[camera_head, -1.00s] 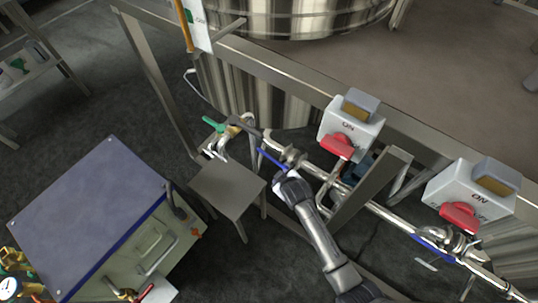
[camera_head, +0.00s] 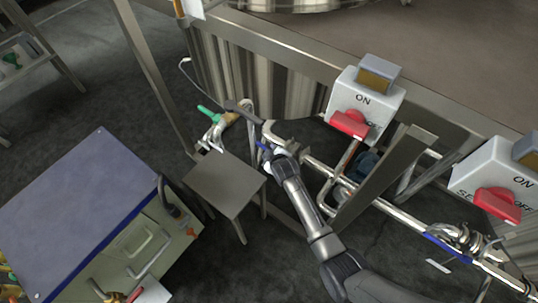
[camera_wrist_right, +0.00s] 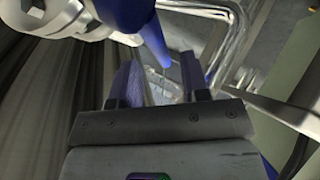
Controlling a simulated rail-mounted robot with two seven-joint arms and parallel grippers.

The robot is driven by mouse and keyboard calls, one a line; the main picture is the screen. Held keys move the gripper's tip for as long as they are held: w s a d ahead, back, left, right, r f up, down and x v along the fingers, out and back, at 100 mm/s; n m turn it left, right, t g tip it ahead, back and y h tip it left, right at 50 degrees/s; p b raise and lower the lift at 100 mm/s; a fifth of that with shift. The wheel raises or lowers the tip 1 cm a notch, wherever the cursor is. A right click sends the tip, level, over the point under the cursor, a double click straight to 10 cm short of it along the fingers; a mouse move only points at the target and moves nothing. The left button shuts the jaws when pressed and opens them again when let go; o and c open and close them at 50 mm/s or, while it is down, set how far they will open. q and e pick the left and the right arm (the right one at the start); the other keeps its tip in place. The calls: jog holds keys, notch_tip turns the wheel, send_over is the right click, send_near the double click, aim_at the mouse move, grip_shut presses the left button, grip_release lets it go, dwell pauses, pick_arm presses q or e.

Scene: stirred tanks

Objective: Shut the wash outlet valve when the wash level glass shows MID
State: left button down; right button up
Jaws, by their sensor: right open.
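A valve with a blue lever (camera_head: 263,146) sits on the steel pipe beside the tank frame. My right gripper (camera_head: 274,160) is at this lever, its arm coming from the lower right. In the right wrist view the jaws (camera_wrist_right: 158,85) are open, and the blue lever (camera_wrist_right: 152,40) reaches down towards the gap between them; contact cannot be told. A yellow-orange tube (camera_head: 179,8) beside a white plate (camera_head: 192,9) is cut off at the top left; no level or MID mark can be read there. My left gripper is not in view.
A valve with a green handle (camera_head: 210,114) stands just left of the blue lever, above a small grey stool (camera_head: 224,183). White boxes with red switches (camera_head: 350,124) hang on the frame at right. A blue-topped cabinet (camera_head: 85,205) stands at lower left.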

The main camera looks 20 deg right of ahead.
jog(key=shift+b+x, duration=0.85)
jog(key=shift+x, duration=0.75)
jog(key=c, duration=0.5)
jog(key=shift+c, duration=1.3)
grip_shut()
